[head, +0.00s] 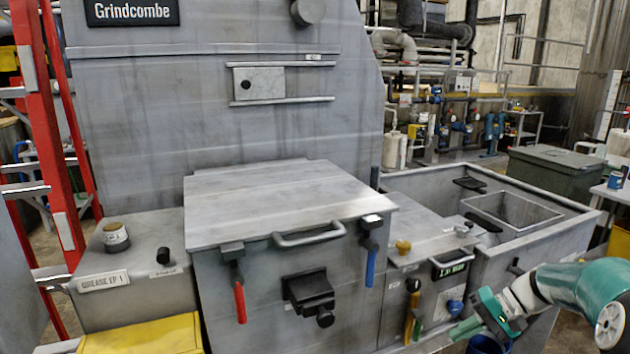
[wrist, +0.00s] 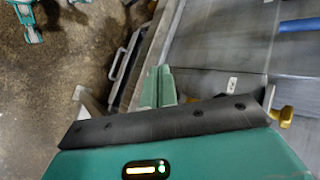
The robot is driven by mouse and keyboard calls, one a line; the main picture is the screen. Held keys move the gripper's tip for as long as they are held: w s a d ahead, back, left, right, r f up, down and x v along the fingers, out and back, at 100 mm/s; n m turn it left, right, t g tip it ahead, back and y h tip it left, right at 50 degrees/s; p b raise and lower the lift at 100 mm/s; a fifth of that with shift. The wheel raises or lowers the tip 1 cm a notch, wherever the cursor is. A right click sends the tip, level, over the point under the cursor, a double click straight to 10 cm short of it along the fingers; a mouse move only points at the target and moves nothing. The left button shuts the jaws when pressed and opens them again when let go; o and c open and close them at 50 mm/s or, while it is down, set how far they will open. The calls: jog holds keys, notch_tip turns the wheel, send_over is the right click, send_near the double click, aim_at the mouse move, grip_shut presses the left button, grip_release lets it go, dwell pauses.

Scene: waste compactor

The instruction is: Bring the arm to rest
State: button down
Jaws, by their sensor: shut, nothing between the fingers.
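My arm reaches in from the lower right of the head view, teal and white. My gripper (head: 466,328) is low in front of the right part of the compactor, near its front face. In the wrist view my gripper (wrist: 158,86) shows two pale green fingers side by side, shut with nothing between them. The grey compactor (head: 230,130) stands in the middle of the head view. Its broad lid (head: 275,200) lies flat and closed, with a bar handle (head: 309,236) at its front edge.
A red lever (head: 239,298) and a blue lever (head: 370,265) hang on the compactor front. An open bin (head: 560,245) is at the right, near my arm. A red ladder (head: 45,130) stands at the left. A yellow box (head: 145,338) is at the lower left.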

jog(key=s+a+r+n+h, duration=0.2)
jog(key=s+a+r+h, duration=0.4)
jog(key=a, duration=0.5)
jog(key=s+a+r+n+t+h, duration=0.1)
jog(key=s+a+r+t, duration=0.1)
jog(key=s, duration=0.6)
jog(key=s+a+r+n+t+h, duration=0.1)
jog(key=s+a+r+t+h, duration=0.1)
jog(key=s+a, duration=0.3)
jog(key=s, duration=0.2)
jog(key=shift+s+a, duration=0.3)
jog(key=shift+s, duration=0.1)
